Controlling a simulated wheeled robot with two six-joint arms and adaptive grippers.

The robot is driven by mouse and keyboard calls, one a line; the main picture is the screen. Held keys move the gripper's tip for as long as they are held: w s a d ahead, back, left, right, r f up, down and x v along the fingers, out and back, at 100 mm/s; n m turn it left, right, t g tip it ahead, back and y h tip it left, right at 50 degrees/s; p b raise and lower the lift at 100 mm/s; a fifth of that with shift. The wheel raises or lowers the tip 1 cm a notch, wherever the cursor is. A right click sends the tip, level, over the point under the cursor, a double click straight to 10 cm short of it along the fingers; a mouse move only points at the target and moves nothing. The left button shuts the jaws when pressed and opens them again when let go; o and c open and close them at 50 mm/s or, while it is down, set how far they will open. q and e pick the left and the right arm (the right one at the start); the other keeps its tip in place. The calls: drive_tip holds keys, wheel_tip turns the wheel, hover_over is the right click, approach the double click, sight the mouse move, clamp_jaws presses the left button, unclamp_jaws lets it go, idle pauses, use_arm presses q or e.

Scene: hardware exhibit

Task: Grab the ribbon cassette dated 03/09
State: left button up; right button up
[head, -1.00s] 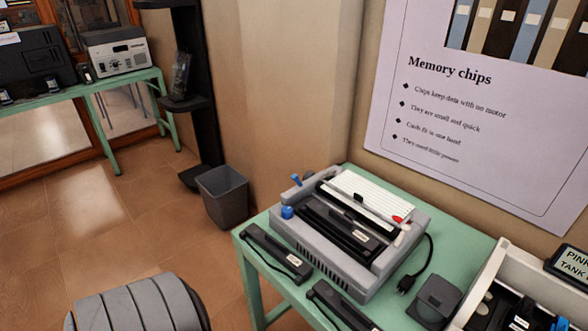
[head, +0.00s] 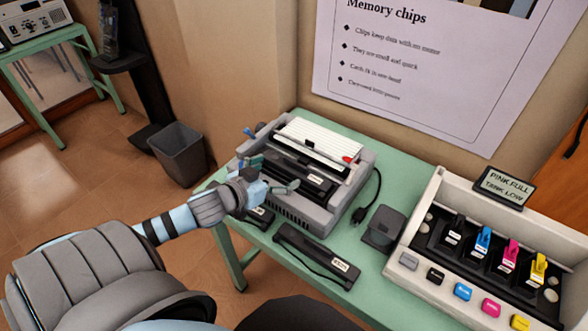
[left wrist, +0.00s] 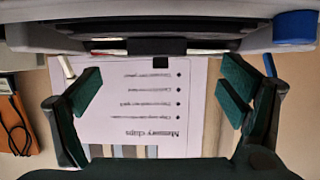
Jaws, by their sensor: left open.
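Three black ribbon cassettes show in the head view, and their dates are too small to read. One cassette (head: 300,178) with a pale label sits inside the grey printer (head: 290,212). Another cassette (head: 318,257) lies on the green table in front of the printer, its label at its right end. A third cassette (head: 262,216) lies farther left on the table, mostly hidden behind my left gripper. My left gripper (head: 270,175) is open at the printer's front left, with nothing between its fingers. The left wrist view shows its green fingers (left wrist: 160,95) spread apart below the printer body.
A black power plug and cable (head: 372,200) and a dark grey box (head: 384,228) are right of the printer. A white ink-tank tray (head: 420,277) with coloured tanks fills the table's right. A waste bin (head: 180,154) stands on the floor.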

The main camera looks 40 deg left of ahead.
sight(294, 163)
use_arm(q)
drive_tip(key=b+x, duration=0.1)
drive_tip(key=x, duration=0.2)
drive_tip(key=b+x, duration=0.1)
drive_tip(key=x, duration=0.2)
drive_tip(key=shift+w+d+r+b, duration=0.1)
drive_tip(key=shift+w+d+b, duration=0.15)
drive_tip(key=shift+w+b, duration=0.1)
drive_tip(key=shift+w, duration=0.15)
drive_tip(key=c, duration=1.3)
